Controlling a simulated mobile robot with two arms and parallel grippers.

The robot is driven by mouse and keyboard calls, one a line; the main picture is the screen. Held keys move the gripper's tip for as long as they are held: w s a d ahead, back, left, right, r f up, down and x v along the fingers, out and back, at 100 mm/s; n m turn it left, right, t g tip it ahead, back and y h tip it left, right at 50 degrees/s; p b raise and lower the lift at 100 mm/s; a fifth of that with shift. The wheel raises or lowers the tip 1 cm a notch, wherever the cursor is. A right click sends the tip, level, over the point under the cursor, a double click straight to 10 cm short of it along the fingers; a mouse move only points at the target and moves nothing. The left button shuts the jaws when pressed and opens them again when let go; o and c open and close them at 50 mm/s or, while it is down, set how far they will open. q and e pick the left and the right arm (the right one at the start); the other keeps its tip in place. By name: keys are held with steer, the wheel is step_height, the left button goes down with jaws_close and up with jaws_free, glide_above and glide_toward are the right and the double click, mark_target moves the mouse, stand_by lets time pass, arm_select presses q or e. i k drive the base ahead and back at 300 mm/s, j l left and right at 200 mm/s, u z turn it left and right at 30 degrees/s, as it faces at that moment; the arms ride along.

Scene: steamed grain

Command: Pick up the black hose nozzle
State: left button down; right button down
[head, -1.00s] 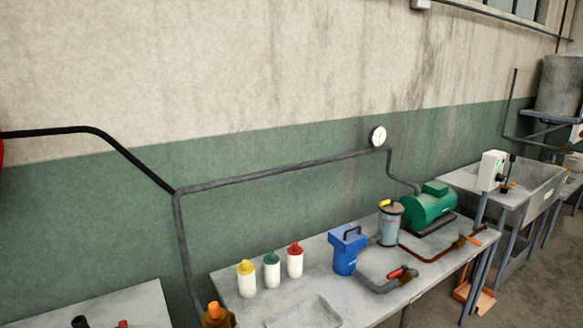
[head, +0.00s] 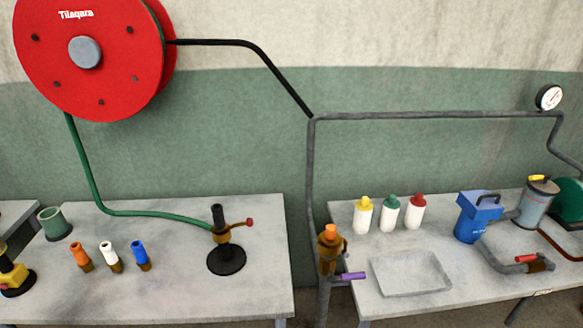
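A black hose nozzle (head: 218,214) points upward from a brass fitting (head: 222,236) on a round black stand (head: 226,261). The stand is on the grey table at the left. A small red-tipped lever (head: 249,222) sticks out to the right of the fitting. A green hose (head: 150,213) runs from the red reel to the fitting. Neither of my grippers is in the head view.
Orange (head: 80,256), white (head: 106,250) and blue (head: 138,250) nozzles stand left of the black one on the table (head: 190,290). A red hose reel (head: 60,85) is above. A pipe with an orange-topped valve (head: 329,240) rises at the gap between tables.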

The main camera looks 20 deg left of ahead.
mark_target(220, 226)
steer(key=u, duration=1.3)
steer(key=i+l+u, duration=0.1)
steer(key=l, duration=0.25)
steer(key=i+l+u, duration=0.1)
steer(key=l, duration=0.3)
steer(key=i+l, duration=0.2)
steer(key=l, duration=0.15)
steer(key=i+l+u, duration=0.15)
steer(key=l, duration=0.25)
